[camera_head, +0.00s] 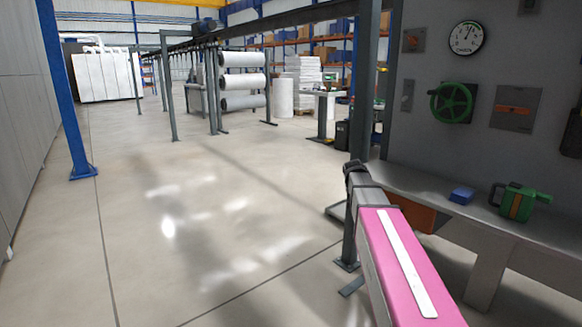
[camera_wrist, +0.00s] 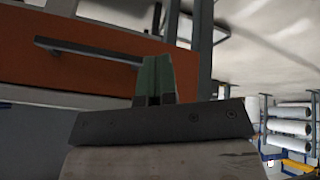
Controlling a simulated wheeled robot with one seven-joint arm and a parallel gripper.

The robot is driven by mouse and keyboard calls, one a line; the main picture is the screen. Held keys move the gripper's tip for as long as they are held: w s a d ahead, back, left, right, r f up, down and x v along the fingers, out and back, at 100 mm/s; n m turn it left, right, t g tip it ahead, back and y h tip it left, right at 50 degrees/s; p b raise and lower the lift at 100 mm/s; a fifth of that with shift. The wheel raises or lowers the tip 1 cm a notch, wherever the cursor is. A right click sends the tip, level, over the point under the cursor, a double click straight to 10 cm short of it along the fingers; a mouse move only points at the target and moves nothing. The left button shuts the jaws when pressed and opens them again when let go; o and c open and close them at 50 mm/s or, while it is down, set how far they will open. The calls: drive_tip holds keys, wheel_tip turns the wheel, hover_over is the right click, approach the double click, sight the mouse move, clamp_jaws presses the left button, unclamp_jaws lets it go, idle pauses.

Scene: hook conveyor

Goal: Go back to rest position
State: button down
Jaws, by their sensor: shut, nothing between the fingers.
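My gripper (camera_wrist: 155,62) shows in the wrist view as two green fingers close together above a dark plate, with nothing between them. Behind the fingers is an orange panel (camera_wrist: 100,75) with a dark bar handle. In the head view my arm, with a pink cover and a white strip, reaches forward at the lower right, beside the grey bench (camera_head: 430,195). My gripper cannot be made out in the head view.
A blue block (camera_head: 462,194) and a green-and-orange device (camera_head: 519,203) sit on the bench. The wall above holds a green handwheel (camera_head: 451,103) and a gauge (camera_head: 467,38). A blue post (camera_head: 66,100) stands at left. The middle floor (camera_head: 190,210) is clear.

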drive_tip(key=s+a+f+n+g+y, duration=0.1)
drive_tip(key=s+a+f, duration=0.2)
drive_tip(key=s+f, duration=0.3)
drive_tip(key=s+a+f+n+g+y, duration=0.1)
drive_tip(key=s+a+f, duration=0.3)
drive_tip(key=s+f, duration=0.3)
drive_tip(key=s+a+f+n+g+y, duration=0.2)
drive_tip(key=s+f, duration=0.5)
drive_tip(key=s, duration=0.7)
drive_tip(key=shift+s+a+f, duration=0.25)
drive_tip(key=shift+s+a, duration=0.15)
drive_tip(key=shift+a, duration=0.3)
